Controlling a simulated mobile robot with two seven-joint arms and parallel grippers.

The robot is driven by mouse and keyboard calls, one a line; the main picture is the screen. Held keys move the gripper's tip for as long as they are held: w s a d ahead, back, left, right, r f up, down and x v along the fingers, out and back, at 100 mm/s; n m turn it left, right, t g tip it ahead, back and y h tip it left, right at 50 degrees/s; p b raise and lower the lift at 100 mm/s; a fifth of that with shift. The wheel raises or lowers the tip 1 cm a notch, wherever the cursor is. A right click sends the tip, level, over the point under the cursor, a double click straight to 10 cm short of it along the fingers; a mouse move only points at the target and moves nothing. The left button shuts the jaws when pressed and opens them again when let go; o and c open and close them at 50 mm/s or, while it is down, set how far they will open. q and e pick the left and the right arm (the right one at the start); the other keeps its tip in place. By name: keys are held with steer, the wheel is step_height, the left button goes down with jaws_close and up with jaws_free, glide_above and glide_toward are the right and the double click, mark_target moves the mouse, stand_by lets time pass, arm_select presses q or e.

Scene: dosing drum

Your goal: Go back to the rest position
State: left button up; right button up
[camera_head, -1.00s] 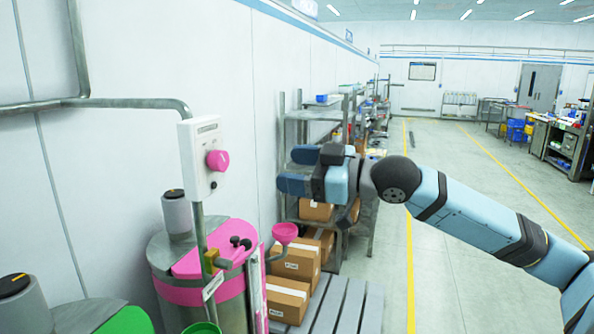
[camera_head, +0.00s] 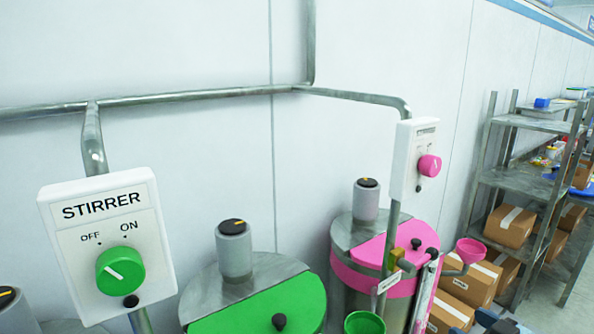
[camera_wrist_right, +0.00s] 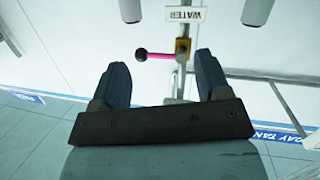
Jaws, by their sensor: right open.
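My right gripper (camera_wrist_right: 163,82) is open and empty in the right wrist view, its two dark blue fingers apart. Beyond the fingers a pink lever (camera_wrist_right: 162,57) with a black ball knob sits on a pipe at a brass-coloured fitting (camera_wrist_right: 183,46), beside a WATER label (camera_wrist_right: 186,14) seen upside down. It cannot be told how far off the lever is; nothing is between the fingers. In the head view only dark blue tips, likely of my right gripper (camera_head: 497,321), show at the bottom edge, right of the pink-lidded drum (camera_head: 352,277). My left gripper is not in view.
A STIRRER panel (camera_head: 108,240) with a green knob (camera_head: 121,270) stands at left. A green-lidded drum (camera_head: 262,307) is beside it. A white box with a pink knob (camera_head: 429,165) rises above the pink-lidded drum. Shelves (camera_head: 523,180) and cartons (camera_head: 470,284) stand at right.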

steer(key=s+a+f+m+g+h+p, duration=0.1)
steer(key=s+a+f+g, duration=0.1)
steer(key=s+a+f, duration=0.7)
steer(key=s+a+f+m+g+p, duration=0.1)
steer(key=s+a+f, duration=0.8)
steer(key=f, duration=0.6)
steer(key=shift+s+f+g+h, duration=0.15)
steer(key=shift+s+g+h, duration=0.1)
steer(key=shift+g+h, duration=0.15)
steer(key=shift+d, duration=0.1)
